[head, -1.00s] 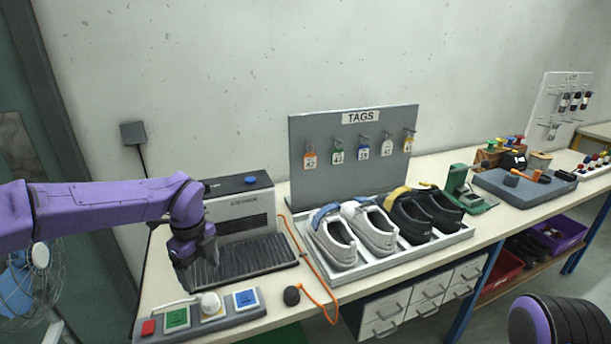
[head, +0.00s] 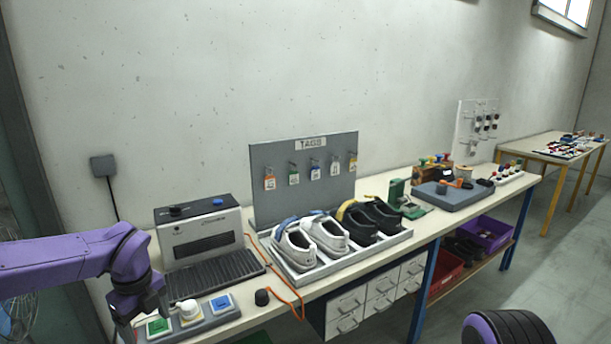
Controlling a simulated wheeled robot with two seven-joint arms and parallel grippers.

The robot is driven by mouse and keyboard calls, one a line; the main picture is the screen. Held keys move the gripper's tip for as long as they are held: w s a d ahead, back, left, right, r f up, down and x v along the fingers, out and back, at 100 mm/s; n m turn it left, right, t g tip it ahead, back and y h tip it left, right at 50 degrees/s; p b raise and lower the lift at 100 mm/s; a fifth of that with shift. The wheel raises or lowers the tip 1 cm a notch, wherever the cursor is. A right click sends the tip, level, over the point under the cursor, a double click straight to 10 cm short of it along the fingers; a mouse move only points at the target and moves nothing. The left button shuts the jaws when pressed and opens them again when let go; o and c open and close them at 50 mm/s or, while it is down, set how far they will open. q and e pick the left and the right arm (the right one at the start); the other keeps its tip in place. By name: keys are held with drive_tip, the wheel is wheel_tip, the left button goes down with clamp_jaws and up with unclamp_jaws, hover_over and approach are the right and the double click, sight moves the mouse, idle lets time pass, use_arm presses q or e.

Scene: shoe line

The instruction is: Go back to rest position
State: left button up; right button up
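My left gripper (head: 143,312) is at the lower left, at the end of the purple arm, pointing down by the left end of the button panel (head: 217,323). Its fingers are dark and blurred into the wrist, so I cannot tell whether they are open. My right arm shows only as a dark, purple-edged rounded part at the lower right; its gripper is out of view. A pair of white shoes (head: 326,234) and a pair of black shoes (head: 379,219) stand in the grey tray (head: 304,281).
A grey machine with a ribbed belt (head: 215,275) stands behind the button panel. A TAGS board (head: 262,205) rises behind the tray. A green device (head: 398,193) and grey block (head: 452,195) are further right.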

use_arm(q)
drive_tip(key=s+a+f+m+t+y+b, duration=0.1)
drive_tip(key=s+f+m+t+y, duration=0.15)
drive_tip(key=f+m, duration=0.9)
drive_tip(key=s+a+f+m+t+y+b, duration=0.1)
drive_tip(key=s+f+m+t+y, duration=0.2)
drive_tip(key=f+m, duration=0.85)
drive_tip(key=s+d+f+m+g+h, duration=0.1)
drive_tip(key=s+f+m, duration=0.2)
drive_tip(key=s+m, duration=0.3)
drive_tip(key=s+d+f+m+g, duration=0.1)
drive_tip(key=s+f+m, duration=0.3)
drive_tip(key=s, duration=0.6)
drive_tip(key=s+d+f+m+g+h+b, duration=0.1)
drive_tip(key=s+d+f+m, duration=0.2)
drive_tip(key=s+m, duration=0.5)
drive_tip(key=shift+s+f+m+h, duration=0.35)
drive_tip(key=shift+s+m, duration=0.05)
drive_tip(key=shift+m, duration=0.2)
use_arm(e)
drive_tip(key=f, duration=0.3)
drive_tip(key=shift+w+f, duration=0.2)
drive_tip(key=shift+w, duration=0.05)
use_arm(q)
drive_tip(key=shift+a, duration=0.1)
